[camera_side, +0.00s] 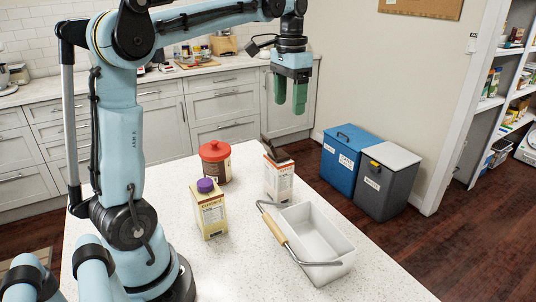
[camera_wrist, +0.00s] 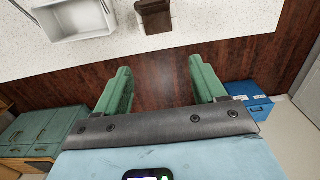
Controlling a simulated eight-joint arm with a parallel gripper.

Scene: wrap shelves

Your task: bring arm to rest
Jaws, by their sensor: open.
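My gripper (camera_side: 290,106) hangs from my raised arm, its green fingers pointing down and apart with nothing between them. It is in the air above and beyond the far end of the white counter (camera_side: 375,285), higher than the things standing there. In the wrist view the two fingers of my gripper (camera_wrist: 160,70) are spread, with dark wood floor showing between them. The dark-topped carton (camera_side: 279,182) stands on the counter nearest below my gripper, apart from it. In the wrist view its brown top (camera_wrist: 154,16) shows at the upper edge, beyond the fingertips.
A red-lidded jar (camera_side: 216,167) and a purple-capped carton (camera_side: 210,213) stand left of the dark-topped carton. A white basket (camera_side: 325,247) with a wooden-grip handle sits right of them. Blue (camera_side: 343,172) and grey (camera_side: 376,198) bins stand on the floor by the wall.

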